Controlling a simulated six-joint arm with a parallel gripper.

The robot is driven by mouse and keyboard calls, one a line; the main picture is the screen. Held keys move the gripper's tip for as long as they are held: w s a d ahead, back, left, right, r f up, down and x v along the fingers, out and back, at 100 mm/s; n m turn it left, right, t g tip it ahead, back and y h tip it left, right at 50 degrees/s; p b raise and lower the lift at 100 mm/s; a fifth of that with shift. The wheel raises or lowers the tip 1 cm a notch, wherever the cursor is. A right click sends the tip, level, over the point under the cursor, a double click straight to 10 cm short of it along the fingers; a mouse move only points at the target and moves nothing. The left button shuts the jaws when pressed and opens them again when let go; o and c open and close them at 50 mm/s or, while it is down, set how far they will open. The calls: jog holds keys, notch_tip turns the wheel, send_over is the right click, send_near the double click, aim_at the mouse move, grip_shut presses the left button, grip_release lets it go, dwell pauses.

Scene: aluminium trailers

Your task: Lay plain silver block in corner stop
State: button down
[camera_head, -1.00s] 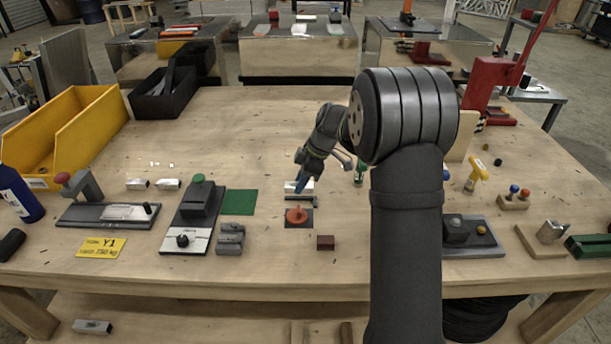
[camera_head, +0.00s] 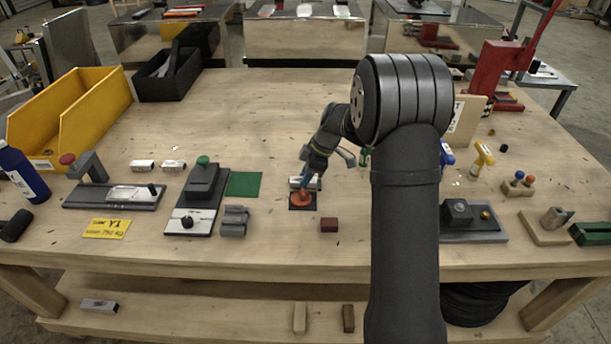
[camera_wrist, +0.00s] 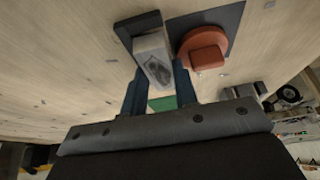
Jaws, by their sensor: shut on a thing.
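A silver block (camera_wrist: 153,58) with a dark patch, perhaps a reflection, is between the blue fingers of my gripper (camera_wrist: 159,70) in the wrist view. My gripper is shut on it. The block lies inside the angle of the dark corner stop (camera_wrist: 136,24), close along its walls. I cannot tell whether it touches them or rests on the bottom. In the head view my gripper (camera_head: 305,183) is low over the table, just behind the orange knob (camera_head: 302,198). The arm and fingers hide most of the block and stop there.
The orange knob on its dark plate (camera_wrist: 228,18) stands right beside the stop. A green mat (camera_head: 244,184) and grey clamp-like block (camera_head: 234,221) are to the left, a brown block (camera_head: 329,225) in front. Two silver blocks (camera_head: 143,165) (camera_head: 173,165) lie further left.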

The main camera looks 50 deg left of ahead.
aim_at(316, 179)
jog(key=shift+f, duration=0.5)
jog(key=shift+s+d+f, duration=0.1)
jog(key=shift+d+f, duration=0.1)
jog(key=shift+f, duration=0.45)
jog(key=c, duration=1.1)
grip_release()
jog(key=shift+o, duration=0.2)
jog(key=v, duration=0.6)
jog(key=a+v, duration=0.1)
jog(key=v, duration=0.2)
jog(key=shift+r, duration=0.5)
jog(key=shift+x, duration=2.8)
